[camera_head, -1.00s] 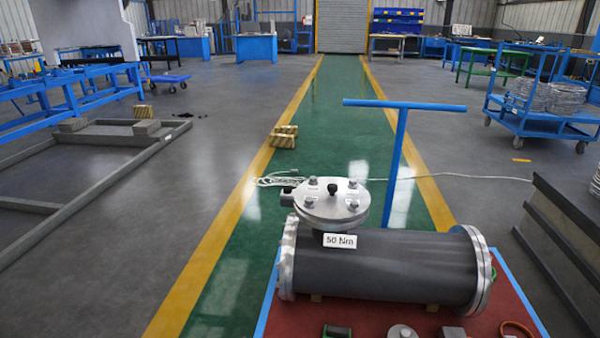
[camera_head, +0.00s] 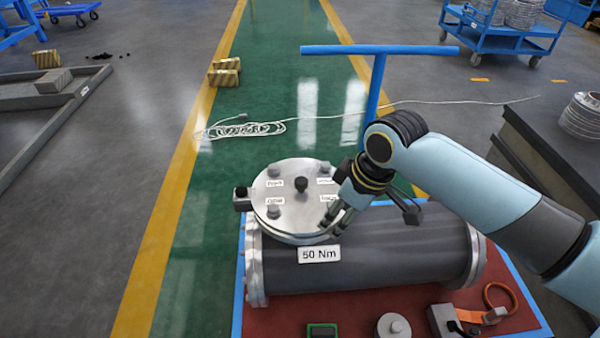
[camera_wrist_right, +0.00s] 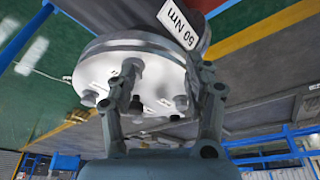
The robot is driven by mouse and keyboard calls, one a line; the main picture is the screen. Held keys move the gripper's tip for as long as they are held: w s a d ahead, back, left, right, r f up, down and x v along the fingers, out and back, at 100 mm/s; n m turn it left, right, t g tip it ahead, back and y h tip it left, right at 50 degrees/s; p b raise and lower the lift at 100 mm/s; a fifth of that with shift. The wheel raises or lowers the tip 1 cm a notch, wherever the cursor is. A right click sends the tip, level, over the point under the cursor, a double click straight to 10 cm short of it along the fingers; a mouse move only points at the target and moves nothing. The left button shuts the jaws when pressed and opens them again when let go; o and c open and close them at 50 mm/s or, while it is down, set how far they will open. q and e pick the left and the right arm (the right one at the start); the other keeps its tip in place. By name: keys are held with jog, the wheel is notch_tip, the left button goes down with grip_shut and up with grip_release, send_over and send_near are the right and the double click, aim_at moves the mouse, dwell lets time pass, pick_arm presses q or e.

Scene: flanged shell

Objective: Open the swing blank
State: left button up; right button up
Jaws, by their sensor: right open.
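The swing blank (camera_head: 290,212) is a round silver plate lying flat on the flanged neck of a dark grey shell (camera_head: 390,255). It has a black knob (camera_head: 301,184) in the middle, several bolts and small white labels. A "50 Nm" sign (camera_head: 319,254) is below it. My right gripper (camera_head: 335,222) is at the blank's right edge, fingers pointing down. In the right wrist view the blank (camera_wrist_right: 152,85) shows beyond and between the open fingers (camera_wrist_right: 156,95); whether they touch it I cannot tell. My left gripper is out of view.
The shell lies on a red-topped cart (camera_head: 365,310) with a blue T-shaped handle (camera_head: 375,75) behind. A grey weight (camera_head: 393,326) and an orange strap (camera_head: 490,315) lie at its front. A white cable (camera_head: 245,129) is coiled on the green floor. A dark bench (camera_head: 535,150) stands at right.

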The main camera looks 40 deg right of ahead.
aim_at(302, 180)
jog(key=w+d+r+n+y, duration=0.1)
jog(key=w+d+r+n, duration=0.2)
jog(key=w+r, duration=0.6)
pick_arm(q)
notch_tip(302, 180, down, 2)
jog(key=b, duration=0.2)
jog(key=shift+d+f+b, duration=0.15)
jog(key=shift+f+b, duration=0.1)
jog(key=shift+b, duration=0.15)
pick_arm(e)
jog(key=x, duration=1.2)
jog(key=shift+w+a, duration=0.2)
jog(key=shift+w, duration=0.2)
jog(key=shift+r, duration=0.1)
jog(key=shift+c, duration=0.2)
grip_shut()
